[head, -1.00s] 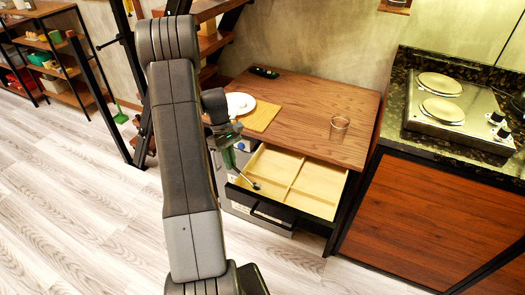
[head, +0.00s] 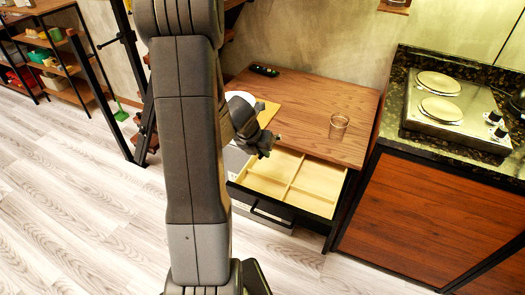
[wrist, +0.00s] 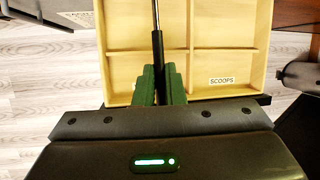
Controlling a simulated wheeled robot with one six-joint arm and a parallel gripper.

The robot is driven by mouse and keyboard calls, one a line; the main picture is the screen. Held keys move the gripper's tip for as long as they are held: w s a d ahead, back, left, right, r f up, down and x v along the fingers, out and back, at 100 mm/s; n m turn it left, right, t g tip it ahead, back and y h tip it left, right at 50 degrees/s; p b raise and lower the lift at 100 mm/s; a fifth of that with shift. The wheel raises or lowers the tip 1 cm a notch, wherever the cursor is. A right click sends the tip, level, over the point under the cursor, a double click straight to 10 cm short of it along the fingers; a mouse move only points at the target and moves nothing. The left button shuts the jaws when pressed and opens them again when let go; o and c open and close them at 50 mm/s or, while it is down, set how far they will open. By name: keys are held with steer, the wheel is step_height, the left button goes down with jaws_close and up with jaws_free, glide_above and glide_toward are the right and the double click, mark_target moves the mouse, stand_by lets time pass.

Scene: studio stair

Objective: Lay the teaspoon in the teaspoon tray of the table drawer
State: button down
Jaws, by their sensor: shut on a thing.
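The drawer (head: 293,179) stands pulled out below the wooden table top, its pale inside split into several compartments. In the wrist view, its pale dividers (wrist: 232,48) show, and a front right compartment bears a label reading SCOOPS (wrist: 222,81). My gripper (head: 272,145) is over the drawer's left back part in the head view. In the wrist view, my green-fingered gripper (wrist: 158,80) is shut on the dark handle of the teaspoon (wrist: 157,45). The handle points away over the left compartments. Its far end is out of frame, and no spoon shows clearly in the head view.
On the table top (head: 305,100) are a clear glass (head: 338,125), a black remote-like object (head: 264,70) and a board (head: 268,112), partly hidden by my arm. A counter with a hob (head: 445,105) stands at right.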

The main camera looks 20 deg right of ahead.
steer(key=shift+f+b, duration=4.6)
steer(key=shift+f, duration=0.4)
steer(key=c, duration=1.4)
jaws_free()
steer(key=shift+c, duration=0.2)
steer(key=shift+r, duration=0.1)
steer(key=p+v, duration=0.5)
steer(key=v, duration=0.8)
steer(key=shift+r, duration=0.35)
steer(key=shift+f, duration=0.15)
